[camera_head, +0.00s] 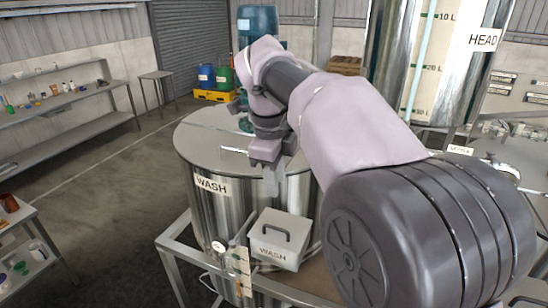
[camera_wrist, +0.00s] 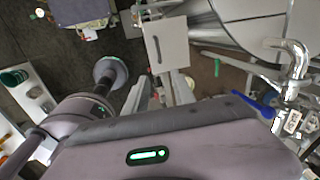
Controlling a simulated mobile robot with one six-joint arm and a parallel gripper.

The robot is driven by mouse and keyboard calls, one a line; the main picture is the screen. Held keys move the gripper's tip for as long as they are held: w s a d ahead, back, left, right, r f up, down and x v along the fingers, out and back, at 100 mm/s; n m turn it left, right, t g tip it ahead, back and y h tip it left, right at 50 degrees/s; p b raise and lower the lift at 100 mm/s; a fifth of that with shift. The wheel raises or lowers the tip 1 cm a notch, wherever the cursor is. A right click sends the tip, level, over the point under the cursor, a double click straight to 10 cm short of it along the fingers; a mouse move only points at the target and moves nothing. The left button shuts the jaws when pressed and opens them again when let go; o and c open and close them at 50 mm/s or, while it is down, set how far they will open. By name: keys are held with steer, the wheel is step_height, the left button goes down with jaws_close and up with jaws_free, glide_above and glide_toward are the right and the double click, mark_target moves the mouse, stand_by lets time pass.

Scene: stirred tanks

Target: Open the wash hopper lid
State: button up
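The wash hopper (camera_head: 273,255) is a small light-grey box with a WASH label, at the front of the WASH tank (camera_head: 205,215). Its lid (camera_head: 284,228) is flat and closed, with a dark bar handle (camera_head: 275,234) on top. In the wrist view the lid (camera_wrist: 170,38) shows at the top, its handle (camera_wrist: 157,49) lying upright in the picture. My gripper (camera_head: 271,181) hangs above and behind the hopper in the head view, apart from the handle. In the wrist view two pale fingers (camera_wrist: 152,94) show with a narrow gap and nothing between them.
The tank's round top lies just behind my gripper. A gauge (camera_head: 218,246) and valve fittings stand left of the hopper. A blue-handled tap (camera_wrist: 262,103) is at the right in the wrist view. The HEAD tank (camera_head: 440,60) is at the back right. Open floor lies left.

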steer(key=b, duration=0.1)
glide_toward(277, 228)
steer(key=shift+m, duration=0.3)
steer(key=f, duration=0.2)
steer(key=w+f, duration=0.1)
steer(key=f, duration=0.4)
steer(key=shift+w+d+f, duration=0.15)
steer(key=shift+w+f, duration=0.1)
steer(key=shift+w, duration=0.05)
jaws_close()
stand_by(0.6)
